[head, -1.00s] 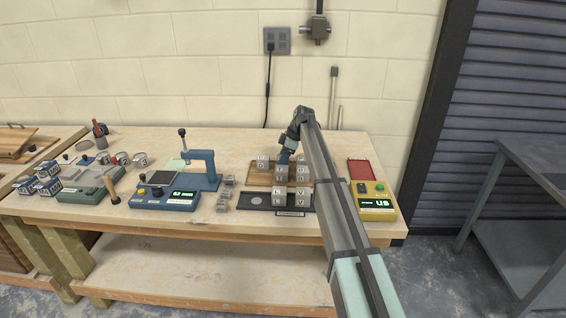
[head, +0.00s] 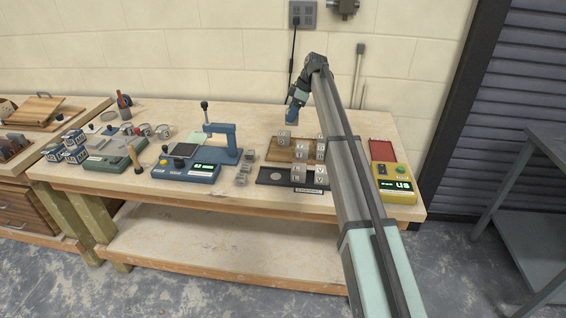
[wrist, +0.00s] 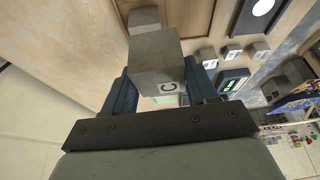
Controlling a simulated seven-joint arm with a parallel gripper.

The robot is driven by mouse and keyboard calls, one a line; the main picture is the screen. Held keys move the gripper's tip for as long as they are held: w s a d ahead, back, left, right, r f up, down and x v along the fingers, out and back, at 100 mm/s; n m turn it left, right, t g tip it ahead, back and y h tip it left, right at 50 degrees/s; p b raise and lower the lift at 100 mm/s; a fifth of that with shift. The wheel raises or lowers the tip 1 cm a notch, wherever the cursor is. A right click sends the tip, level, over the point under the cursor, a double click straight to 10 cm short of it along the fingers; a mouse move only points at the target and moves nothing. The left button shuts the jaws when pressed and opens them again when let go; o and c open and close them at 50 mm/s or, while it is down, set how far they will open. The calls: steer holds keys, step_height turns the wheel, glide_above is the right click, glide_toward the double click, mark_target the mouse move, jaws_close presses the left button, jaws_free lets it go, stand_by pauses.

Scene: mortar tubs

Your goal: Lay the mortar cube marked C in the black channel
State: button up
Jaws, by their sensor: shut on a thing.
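In the head view my gripper (head: 291,122) points down over the wooden board (head: 271,154). A grey cube (head: 284,137) shows just under its tips; I cannot tell there whether it is the held one. A black tray with a pale disc (head: 263,177), seemingly the black channel, lies in front of the board. Two lettered cubes (head: 298,173) stand towards its right end.
More grey cubes (head: 302,150) stand on the board, close to my gripper. Small blocks (head: 245,170) lie left of the tray. A blue device (head: 186,170) stands further left, a yellow one with a display (head: 396,185) on the right. My arm hides part of the bench.

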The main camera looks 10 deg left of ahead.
steer(key=s+a+f, duration=0.1)
steer(key=s+a, duration=0.2)
steer(key=s, duration=1.7)
steer(key=shift+m, duration=0.3)
steer(key=shift+w+a+f, duration=0.1)
steer(key=shift+a+f, duration=0.05)
steer(key=shift+f, duration=4.55)
steer(key=shift+f, duration=0.1)
steer(key=o, duration=1.3)
steer(key=shift+c, duration=0.2)
steer(key=v, duration=1.2)
